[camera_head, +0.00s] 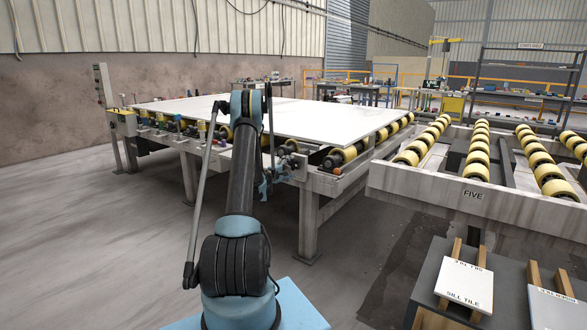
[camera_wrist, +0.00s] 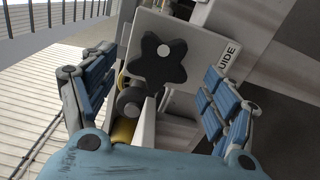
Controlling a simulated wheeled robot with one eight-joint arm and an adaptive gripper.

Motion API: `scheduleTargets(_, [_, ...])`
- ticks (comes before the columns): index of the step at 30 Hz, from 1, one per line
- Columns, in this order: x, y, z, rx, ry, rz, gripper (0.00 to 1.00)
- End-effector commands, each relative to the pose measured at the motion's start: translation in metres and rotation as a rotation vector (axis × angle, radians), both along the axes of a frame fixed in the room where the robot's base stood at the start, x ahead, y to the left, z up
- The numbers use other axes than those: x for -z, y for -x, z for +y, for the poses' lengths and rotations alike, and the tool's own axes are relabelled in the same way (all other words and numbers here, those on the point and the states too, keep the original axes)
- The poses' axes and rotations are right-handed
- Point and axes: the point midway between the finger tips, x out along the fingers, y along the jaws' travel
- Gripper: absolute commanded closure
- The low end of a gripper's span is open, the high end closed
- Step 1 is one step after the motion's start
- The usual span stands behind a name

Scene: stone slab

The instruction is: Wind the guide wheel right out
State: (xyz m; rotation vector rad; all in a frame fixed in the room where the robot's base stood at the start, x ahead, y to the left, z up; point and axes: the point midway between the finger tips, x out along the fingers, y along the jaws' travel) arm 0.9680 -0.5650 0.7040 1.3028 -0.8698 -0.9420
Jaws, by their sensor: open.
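The guide wheel shows in the wrist view as a black star-shaped hand knob (camera_wrist: 152,72) with a pale round centre. It stands in front of a pale plate (camera_wrist: 203,45) whose label reads "UIDE", its first letter hidden. My gripper (camera_wrist: 158,64) is open, one blue-padded finger left of the knob and one right of it. Neither finger appears to touch the knob. In the head view my gripper (camera_head: 272,180) is at the near side of the roller table, and I cannot make out the knob there.
A large white slab (camera_head: 330,120) lies on the roller table (camera_head: 310,185). Below the knob in the wrist view are a dark round part (camera_wrist: 130,100) and a yellow roller (camera_wrist: 123,130). A roller rack marked FIVE (camera_head: 500,205) and tiles (camera_head: 463,284) stand at right. Open floor lies left.

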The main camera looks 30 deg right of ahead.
Motion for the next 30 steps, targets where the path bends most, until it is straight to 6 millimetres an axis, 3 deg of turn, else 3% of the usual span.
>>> scheduleTargets(3, [0.0,-0.007,-0.018,0.001,0.0,0.0,0.21])
scheduleTargets(9, [0.0,-0.014,-0.036,0.001,0.0,0.0,0.21])
scheduleTargets(21, [0.0,-0.016,-0.041,0.0,0.0,0.0,0.21])
scheduleTargets(26, [0.0,-0.016,-0.041,0.0,0.0,0.0,0.57])
scheduleTargets(30, [0.0,-0.016,-0.041,0.001,0.0,-0.001,0.61])
